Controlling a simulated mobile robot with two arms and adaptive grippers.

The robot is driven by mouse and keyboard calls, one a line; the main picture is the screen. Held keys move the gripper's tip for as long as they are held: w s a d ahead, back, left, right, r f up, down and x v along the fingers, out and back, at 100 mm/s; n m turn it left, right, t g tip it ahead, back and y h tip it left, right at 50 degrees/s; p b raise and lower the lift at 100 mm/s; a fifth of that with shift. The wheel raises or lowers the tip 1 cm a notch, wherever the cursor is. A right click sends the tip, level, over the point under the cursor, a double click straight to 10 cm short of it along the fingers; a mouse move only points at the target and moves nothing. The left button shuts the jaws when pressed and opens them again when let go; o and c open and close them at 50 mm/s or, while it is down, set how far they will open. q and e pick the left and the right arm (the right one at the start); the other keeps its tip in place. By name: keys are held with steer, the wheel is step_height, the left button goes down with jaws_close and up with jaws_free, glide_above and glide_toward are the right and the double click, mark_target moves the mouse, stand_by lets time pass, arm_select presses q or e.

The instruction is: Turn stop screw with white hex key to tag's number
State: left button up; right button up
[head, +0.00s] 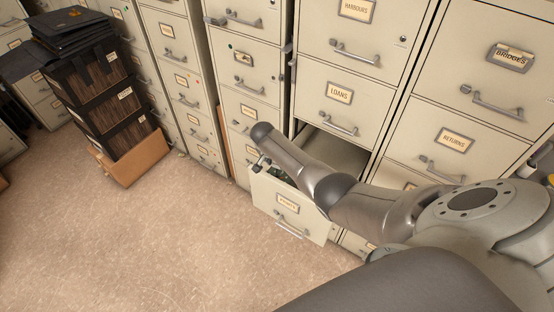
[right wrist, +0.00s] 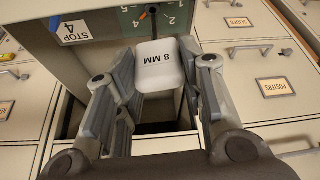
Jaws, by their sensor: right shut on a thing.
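In the right wrist view, the white hex key handle (right wrist: 158,68), marked 8 MM, is between the fingers of my right gripper (right wrist: 157,78), which is shut on it. Its dark shaft (right wrist: 154,28) runs up to the stop screw, whose head is at the top edge and not clear. A dark green number dial (right wrist: 128,20) with an orange pointer mark (right wrist: 143,14) surrounds the shaft; the exact number pointed at is unclear. The tag (right wrist: 74,31) reads STOP 4. In the head view my right arm hides most of this gripper. My left gripper is out of view.
An open drawer (head: 264,195) juts from the cabinet under the LOANS drawer (head: 334,95), below my right forearm. Closed filing cabinets (head: 465,110) line the wall. A stack of black file boxes (head: 92,75) stands at left.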

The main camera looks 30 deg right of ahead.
step_height(320, 180, up, 3)
steer(key=shift+r+p, duration=0.1)
steer(key=shift+p, duration=0.6)
step_height(320, 180, up, 9)
steer(key=shift+f, duration=0.2)
